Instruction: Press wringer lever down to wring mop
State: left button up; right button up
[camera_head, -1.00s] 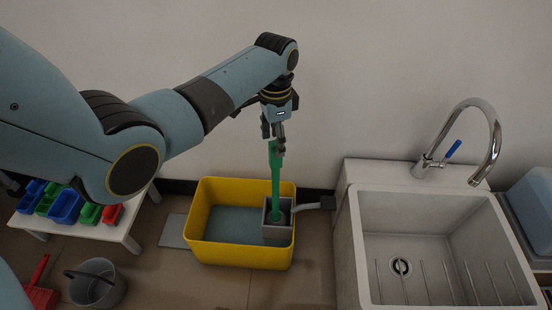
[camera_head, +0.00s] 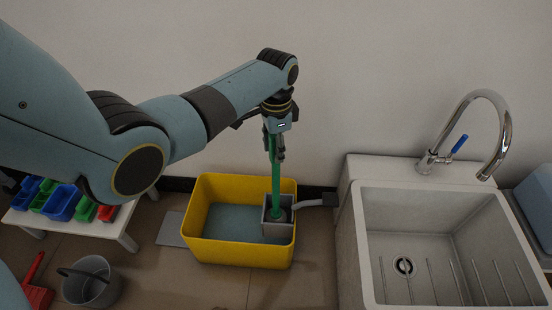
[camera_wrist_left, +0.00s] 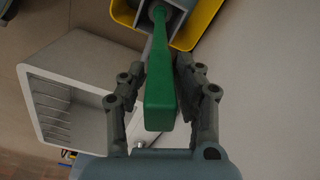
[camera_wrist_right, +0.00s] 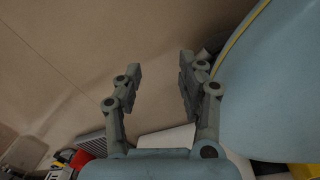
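The green mop handle (camera_head: 276,180) stands upright in the grey wringer (camera_head: 277,229) at the right end of the yellow bucket (camera_head: 211,250). The wringer lever (camera_head: 308,203) sticks out to the right, roughly level, with a dark end (camera_head: 330,199) near the sink. My left gripper (camera_head: 275,151) is around the top of the mop handle. In the left wrist view its fingers (camera_wrist_left: 161,68) are apart on both sides of the handle (camera_wrist_left: 160,95), with narrow gaps. My right gripper (camera_wrist_right: 160,65) is open and empty, seen only in its wrist view. The mop head is mostly hidden in the wringer.
A stone sink (camera_head: 349,235) with a tap (camera_head: 497,130) stands right of the bucket. A low white table (camera_head: 118,233) with coloured bins is at the left. A grey pail (camera_head: 90,283) and red dustpan (camera_head: 38,296) are on the floor. Floor before the bucket is clear.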

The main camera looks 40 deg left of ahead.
pick_arm(q)
grip_shut()
jog(key=shift+r+p, duration=0.55)
jog(key=shift+r, duration=0.05)
jog(key=shift+r+p, duration=0.55)
jog(key=shift+r, duration=0.05)
jog(key=shift+r+p, duration=2.05)
jog(key=shift+p, duration=0.05)
notch_tip(320, 180, up, 4)
jog(key=p, duration=0.3)
jog(key=shift+f+p, duration=0.15)
jog(key=shift+p, duration=0.15)
notch_tip(320, 180, up, 4)
jog(key=p, duration=0.3)
jog(key=shift+f+p, duration=0.25)
jog(key=shift+p, duration=0.05)
jog(key=shift+r, duration=0.2)
pick_arm(e)
notch_tip(320, 180, up, 13)
jog(key=a, duration=0.1)
jog(key=shift+w+a+f+t, duration=0.2)
jog(key=shift+w+a+t, duration=0.1)
jog(key=shift+w+t, duration=0.1)
jog(key=shift+a, duration=0.1)
